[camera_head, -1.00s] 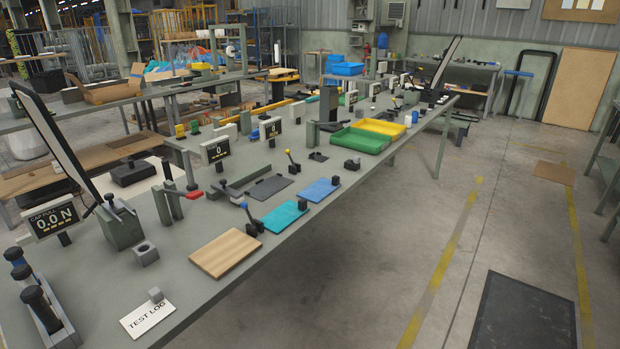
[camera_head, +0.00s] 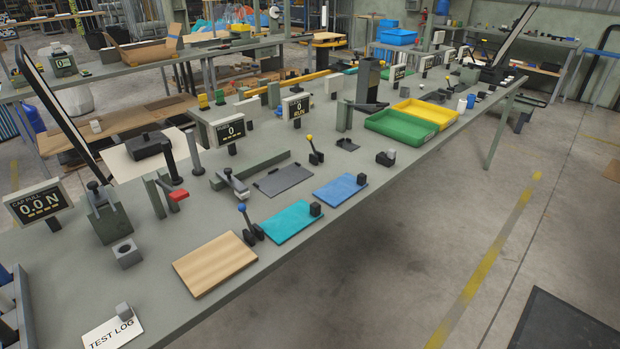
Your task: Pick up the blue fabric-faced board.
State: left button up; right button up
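The blue fabric-faced board (camera_head: 338,190) lies flat near the front edge of the long grey workbench (camera_head: 150,285). A small black block (camera_head: 362,179) sits at its right end. A teal board (camera_head: 287,226) lies to its left, with a similar black block at its right end. Neither of my grippers shows in the head view.
A wooden board (camera_head: 215,263) lies further left. Levers with blue (camera_head: 243,210) and yellow (camera_head: 309,139) knobs stand near the boards. A dark grey plate (camera_head: 283,180) lies behind. Green (camera_head: 400,133) and yellow (camera_head: 428,112) trays are at the right.

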aim_at(341, 189)
jog(key=i+l+u, duration=0.2)
jog(key=u, duration=0.2)
jog(key=i+l+u, duration=0.2)
jog(key=l+u, duration=0.25)
